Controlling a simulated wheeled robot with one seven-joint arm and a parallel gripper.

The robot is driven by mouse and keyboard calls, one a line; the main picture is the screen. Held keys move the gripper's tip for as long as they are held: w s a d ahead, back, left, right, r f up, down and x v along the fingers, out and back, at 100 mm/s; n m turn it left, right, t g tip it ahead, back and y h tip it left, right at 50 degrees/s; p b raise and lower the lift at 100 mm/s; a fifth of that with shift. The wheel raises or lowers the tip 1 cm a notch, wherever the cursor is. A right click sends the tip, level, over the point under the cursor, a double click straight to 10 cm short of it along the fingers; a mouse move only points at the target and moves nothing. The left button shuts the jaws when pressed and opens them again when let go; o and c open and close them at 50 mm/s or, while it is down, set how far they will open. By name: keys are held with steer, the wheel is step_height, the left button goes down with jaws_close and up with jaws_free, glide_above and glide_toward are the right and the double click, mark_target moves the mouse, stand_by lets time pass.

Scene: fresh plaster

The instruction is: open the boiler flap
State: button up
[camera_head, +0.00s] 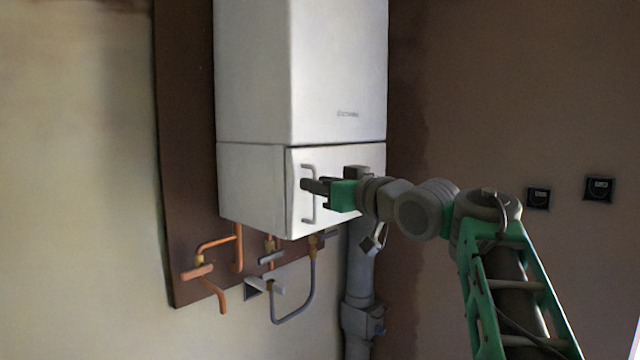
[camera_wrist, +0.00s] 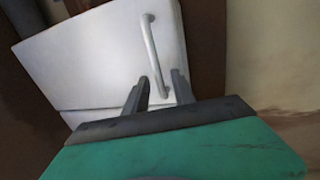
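The white boiler (camera_head: 300,70) hangs on a brown board. Its flap (camera_head: 345,215) is the lower front panel, with a vertical grey bar handle (camera_head: 312,210) near its left edge. The flap looks shut or nearly so; I cannot tell if there is a small gap. My gripper (camera_head: 306,185) is at the handle's middle, reaching in from the right. In the wrist view the handle (camera_wrist: 150,38) runs down between the two fingers of my gripper (camera_wrist: 160,76). The fingers stand apart, with visible room beside the bar. The flap (camera_wrist: 85,65) fills the background there.
Copper and grey pipes with valves (camera_head: 197,271) hang below the boiler. A thick grey vertical pipe (camera_head: 360,270) runs under its right side, behind my arm. Two dark wall sockets (camera_head: 599,188) are on the right wall. The space left of the flap looks free.

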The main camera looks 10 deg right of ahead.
jaws_close()
stand_by(1.3)
